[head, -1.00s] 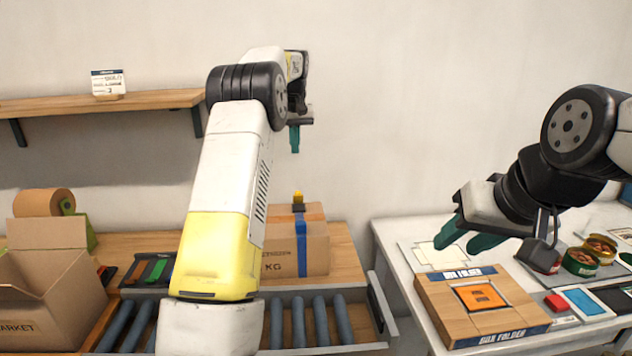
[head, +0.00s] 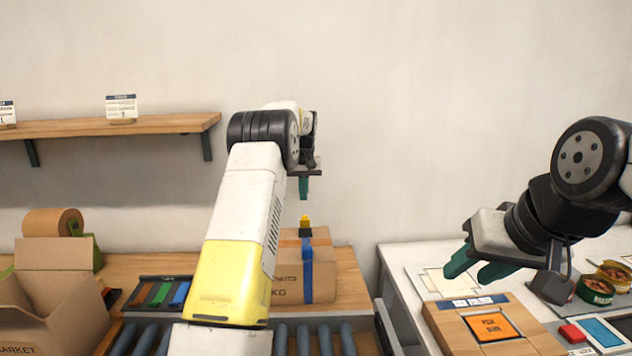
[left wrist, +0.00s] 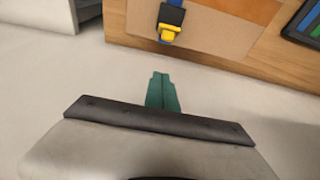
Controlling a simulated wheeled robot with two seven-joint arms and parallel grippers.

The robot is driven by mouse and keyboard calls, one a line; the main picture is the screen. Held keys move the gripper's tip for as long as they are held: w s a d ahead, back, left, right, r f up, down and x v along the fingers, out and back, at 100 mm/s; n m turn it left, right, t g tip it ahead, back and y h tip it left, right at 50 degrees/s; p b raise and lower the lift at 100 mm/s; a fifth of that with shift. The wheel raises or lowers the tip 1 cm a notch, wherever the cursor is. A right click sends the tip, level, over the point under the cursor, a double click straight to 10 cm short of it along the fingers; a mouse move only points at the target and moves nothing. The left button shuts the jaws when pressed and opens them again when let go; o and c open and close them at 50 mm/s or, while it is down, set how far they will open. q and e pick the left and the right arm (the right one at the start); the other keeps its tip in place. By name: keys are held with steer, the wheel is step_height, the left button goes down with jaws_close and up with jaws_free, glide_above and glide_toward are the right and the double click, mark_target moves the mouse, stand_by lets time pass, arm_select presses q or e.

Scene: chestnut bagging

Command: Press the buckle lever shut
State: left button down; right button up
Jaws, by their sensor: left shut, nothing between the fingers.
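The cardboard box (head: 322,268) stands on the wooden bench with a blue strap (head: 307,270) around it. On the strap sits a black buckle (head: 305,232) with a yellow lever (head: 305,221). The yellow lever also shows in the left wrist view (left wrist: 168,31). My left gripper (head: 304,190) is shut and empty, fingers pointing down, just above the buckle in the head view. Its green fingertips (left wrist: 161,76) are apart from the lever in the left wrist view. The lever's exact angle is hard to tell.
An open carton (head: 60,300) and a tape roll (head: 52,222) stand at the left. A tray of coloured strips (head: 160,292) lies beside my left arm. Rollers (head: 318,338) run in front. The right table holds a box folder (head: 455,325) and tins (head: 595,290).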

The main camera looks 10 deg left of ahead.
mark_target(304, 226)
arm_select(q)
steer(key=shift+s+d+f, duration=0.25)
steer(key=shift+s+f, duration=0.55)
steer(key=shift+f, duration=0.05)
steer(key=shift+s+d+f, duration=0.2)
steer(key=shift+s+f, duration=0.55)
steer(key=shift+f, duration=0.05)
steer(key=shift+s, duration=0.1)
